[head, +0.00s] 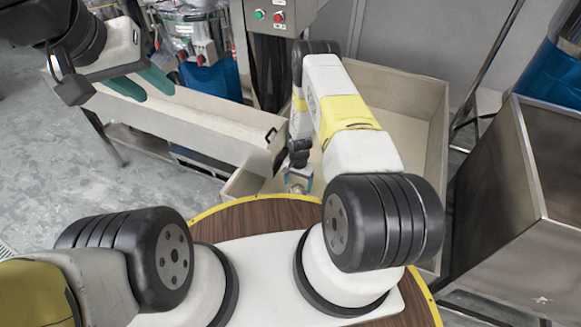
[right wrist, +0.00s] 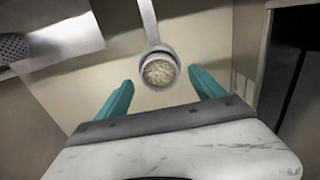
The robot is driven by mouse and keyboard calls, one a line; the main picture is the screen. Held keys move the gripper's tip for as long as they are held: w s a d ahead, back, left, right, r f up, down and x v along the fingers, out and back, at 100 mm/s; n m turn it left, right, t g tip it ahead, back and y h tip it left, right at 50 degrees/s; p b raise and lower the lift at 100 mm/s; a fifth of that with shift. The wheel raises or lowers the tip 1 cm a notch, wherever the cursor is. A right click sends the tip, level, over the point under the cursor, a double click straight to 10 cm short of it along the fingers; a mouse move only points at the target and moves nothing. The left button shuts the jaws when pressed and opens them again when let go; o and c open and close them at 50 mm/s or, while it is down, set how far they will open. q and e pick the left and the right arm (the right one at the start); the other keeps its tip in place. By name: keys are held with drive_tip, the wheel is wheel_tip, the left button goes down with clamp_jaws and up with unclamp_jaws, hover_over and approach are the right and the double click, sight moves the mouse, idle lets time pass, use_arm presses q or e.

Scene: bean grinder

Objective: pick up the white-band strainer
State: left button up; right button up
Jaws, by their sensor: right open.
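A small round strainer (right wrist: 160,72) with a pale rim shows in the right wrist view. It is filled with pale grains, and its straight handle (right wrist: 148,22) runs up out of the picture. My right gripper (head: 298,182) is low in the beige bin in the head view. In the wrist view its teal fingers are spread, one on each side of the strainer's cup, with visible gaps and no clear contact. In the head view the strainer is too small and covered to make out. My left gripper (head: 146,82) is at the upper left, its teal fingers apart and empty.
The beige bin (head: 425,115) has raised walls around my right arm. A long beige trough (head: 190,115) lies to the left. A metal cabinet (head: 525,190) stands at the right. A perforated metal piece (right wrist: 12,47) shows at the left of the wrist view.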

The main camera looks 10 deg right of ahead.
sight(298, 188)
drive_tip(key=shift+f, duration=1.6)
clamp_jaws()
